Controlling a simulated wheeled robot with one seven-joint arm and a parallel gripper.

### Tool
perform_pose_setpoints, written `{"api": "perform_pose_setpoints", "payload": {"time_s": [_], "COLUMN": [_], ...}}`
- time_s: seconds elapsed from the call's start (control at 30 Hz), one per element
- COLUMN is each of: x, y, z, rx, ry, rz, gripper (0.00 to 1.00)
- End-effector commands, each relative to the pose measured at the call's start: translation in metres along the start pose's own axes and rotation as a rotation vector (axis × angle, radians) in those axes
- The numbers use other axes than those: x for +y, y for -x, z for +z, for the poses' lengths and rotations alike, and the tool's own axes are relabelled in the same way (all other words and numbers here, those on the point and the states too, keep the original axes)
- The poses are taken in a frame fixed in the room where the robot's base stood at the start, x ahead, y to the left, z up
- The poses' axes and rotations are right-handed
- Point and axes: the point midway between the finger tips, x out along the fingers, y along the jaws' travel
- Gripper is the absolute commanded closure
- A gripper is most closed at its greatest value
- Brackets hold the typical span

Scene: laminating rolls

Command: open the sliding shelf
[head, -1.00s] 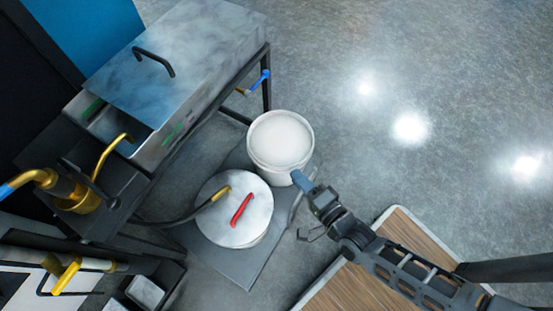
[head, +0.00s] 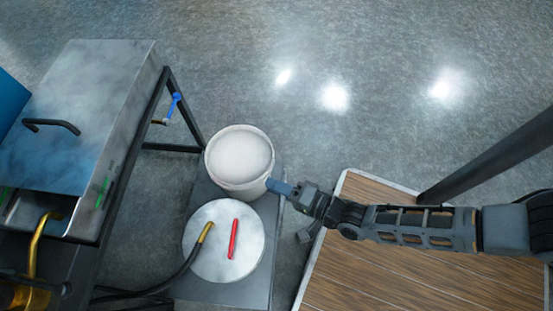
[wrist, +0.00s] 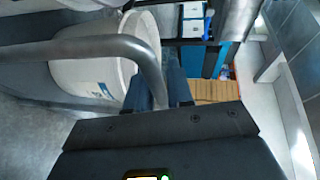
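The sliding shelf (head: 225,290) is a low dark grey platform sticking out from under the metal machine. A white bucket (head: 239,187) and a round pale-lidded container (head: 205,240) with a red handle stand on it. In the wrist view the shelf's bent grey handle (wrist: 100,46) runs from the left and down between my fingers. My gripper (head: 278,187) is at the shelf's right edge beside the bucket; it also shows in the wrist view (wrist: 160,88), closed around the handle. In the head view the handle is mostly hidden.
The metal machine (head: 100,110) with a black frame stands at left, with a blue-handled tap (head: 174,104). A dark hose (head: 180,270) runs to the lidded container. A wooden-topped platform (head: 400,275) lies at lower right. Open floor (head: 340,60) extends at the top.

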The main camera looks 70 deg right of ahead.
Motion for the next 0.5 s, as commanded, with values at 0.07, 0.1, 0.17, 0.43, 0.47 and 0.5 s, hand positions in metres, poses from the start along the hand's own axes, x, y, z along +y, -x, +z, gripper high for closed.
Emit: {"api": "perform_pose_setpoints", "payload": {"time_s": [0.07,0.1,0.17,0.43,0.47,0.5], "x": [0.0000,-0.0001,-0.0002,-0.0007,-0.0008,-0.0009], "y": [0.0000,-0.0001,-0.0002,0.0022,0.0043,0.0082], "z": [0.0000,0.0000,0.0000,-0.0001,-0.0001,0.0000], "rx": [0.000,0.000,0.000,0.000,0.000,0.000], "ry": [0.000,0.000,0.000,0.001,0.001,0.001], "rz": [0.000,0.000,-0.001,-0.001,0.000,0.001], "gripper": [0.70,0.66,0.62,0.62,0.62,0.62]}}
